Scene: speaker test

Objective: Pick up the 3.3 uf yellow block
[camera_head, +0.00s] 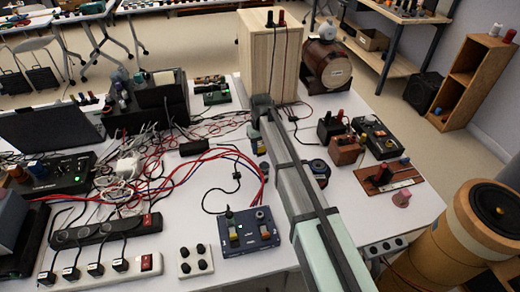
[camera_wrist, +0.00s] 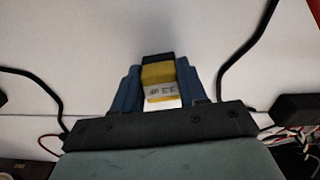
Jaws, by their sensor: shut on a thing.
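The yellow block (camera_wrist: 158,73) shows in the wrist view, with a dark top end and a white label with small dark print on its near part. The print is too small to read. My gripper (camera_wrist: 158,86) is shut on it, with one blue finger against each side. In the head view my gripper (camera_head: 256,138) is at the far end of my arm, over the white table in front of the tall wooden box. The block is mostly hidden there by my arm and fingers.
The wooden box (camera_head: 270,60) stands just behind my gripper. Red and blue cables (camera_head: 215,155) lie to the left. A dark blue control box (camera_head: 248,231) sits at the front. Small brown and black devices (camera_head: 346,150) stand to the right of my arm.

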